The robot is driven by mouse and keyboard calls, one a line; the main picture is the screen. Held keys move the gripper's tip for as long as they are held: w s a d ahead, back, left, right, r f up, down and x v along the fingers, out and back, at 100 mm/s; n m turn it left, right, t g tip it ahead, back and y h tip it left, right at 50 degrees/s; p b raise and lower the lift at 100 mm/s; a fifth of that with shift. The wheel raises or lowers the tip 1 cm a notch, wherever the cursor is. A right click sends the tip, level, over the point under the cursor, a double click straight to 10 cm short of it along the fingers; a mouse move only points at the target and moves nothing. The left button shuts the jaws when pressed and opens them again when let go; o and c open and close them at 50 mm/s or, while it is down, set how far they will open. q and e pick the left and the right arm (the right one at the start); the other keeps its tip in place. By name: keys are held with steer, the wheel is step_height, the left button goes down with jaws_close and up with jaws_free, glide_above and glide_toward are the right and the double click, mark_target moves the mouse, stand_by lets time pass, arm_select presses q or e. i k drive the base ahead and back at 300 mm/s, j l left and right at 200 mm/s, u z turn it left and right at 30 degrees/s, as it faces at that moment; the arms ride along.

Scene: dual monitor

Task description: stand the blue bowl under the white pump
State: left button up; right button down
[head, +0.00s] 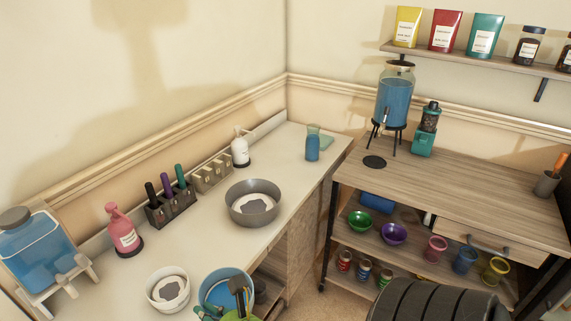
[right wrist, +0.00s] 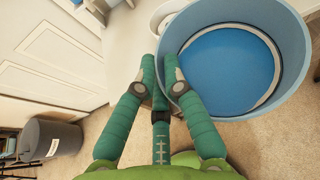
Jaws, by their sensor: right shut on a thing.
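The blue bowl (head: 216,284) is at the front edge of the pale counter in the head view. My right gripper (head: 240,284) is shut on its rim. In the right wrist view the fingers (right wrist: 161,76) meet at the near left side of the bowl (right wrist: 225,62), which looks empty and roughly level, with carpet below. The white pump (head: 240,150) is a white bottle with a spout on a dark base, standing at the back of the counter, well away from the bowl. The space under its spout is clear. My left gripper is not in view.
A white bowl (head: 165,305) stands just left of the blue bowl. A large grey bowl (head: 253,217) stands between it and the white pump.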

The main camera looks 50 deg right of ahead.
mark_target(259, 170)
steer(key=i+l, duration=0.1)
steer(key=l, duration=0.3)
steer(key=i+l, duration=0.15)
steer(key=l, duration=0.25)
steer(key=i+l, duration=0.1)
steer(key=l, duration=0.3)
steer(key=i+l, duration=0.1)
steer(key=l, duration=0.3)
steer(key=i+l, duration=0.15)
steer(key=l, duration=0.25)
steer(key=i+l, duration=0.25)
